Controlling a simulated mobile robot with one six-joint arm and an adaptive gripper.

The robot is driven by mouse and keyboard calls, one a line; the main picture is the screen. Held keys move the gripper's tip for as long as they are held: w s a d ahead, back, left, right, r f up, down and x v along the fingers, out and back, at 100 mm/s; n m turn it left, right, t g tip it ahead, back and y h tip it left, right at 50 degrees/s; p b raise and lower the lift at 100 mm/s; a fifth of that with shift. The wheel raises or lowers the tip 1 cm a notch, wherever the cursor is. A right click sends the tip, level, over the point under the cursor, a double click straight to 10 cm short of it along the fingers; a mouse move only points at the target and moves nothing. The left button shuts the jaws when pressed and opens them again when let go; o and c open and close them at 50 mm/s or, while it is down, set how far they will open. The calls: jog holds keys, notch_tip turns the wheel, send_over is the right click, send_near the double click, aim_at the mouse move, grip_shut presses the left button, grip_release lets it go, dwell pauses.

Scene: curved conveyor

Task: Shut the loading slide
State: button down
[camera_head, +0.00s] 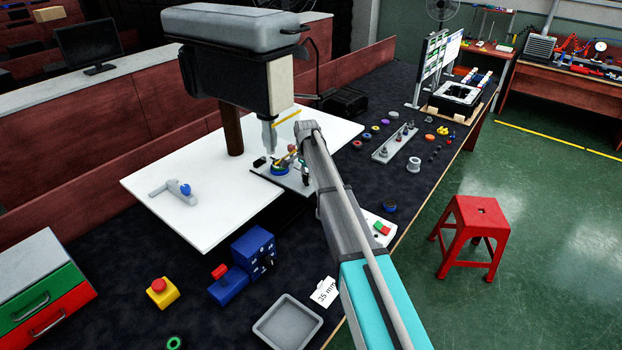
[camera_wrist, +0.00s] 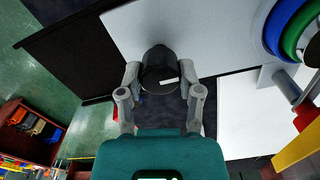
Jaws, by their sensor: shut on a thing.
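The loading slide is a light grey plate (camera_head: 296,184) on the white table of the press, under the press head (camera_head: 235,85). Blue and green rings (camera_wrist: 283,35) sit on it, at the upper right of the wrist view. My gripper (camera_wrist: 160,85) is shut on a dark, round knob (camera_wrist: 157,60) at the near side of the slide. One finger is on each side of the knob. How the knob joins the slide is hidden. In the head view my forearm covers most of the gripper.
The white table (camera_head: 165,215) holds a grey clamp-like tool (camera_head: 174,190) with a blue knob. A blue control box (camera_head: 254,250), a yellow stop button box (camera_head: 161,292) and a grey tray (camera_head: 288,322) stand in front. A red stool (camera_head: 475,235) is on the floor at right.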

jog(key=shift+c, duration=1.3)
grip_release()
jog(key=shift+s+d, duration=0.1)
jog(key=s+d, duration=0.6)
jog(key=shift+s+d, duration=0.1)
jog(key=shift+d, duration=0.3)
jog(key=shift+w+a+r+p, duration=0.1)
jog(key=shift+w+r+p, duration=0.1)
jog(key=shift+r+p, duration=0.45)
notch_tip(320, 180, up, 13)
jog(key=p, duration=1.3)
jog(key=s+d+f+n+b, duration=0.3)
jog(key=s+f+n+b, duration=0.4)
jog(key=s+f+b, duration=1.5)
notch_tip(320, 180, down, 4)
jog(key=b, duration=0.3)
jog(key=shift+s+n+b, duration=0.15)
jog(key=shift+n+b, duration=0.25)
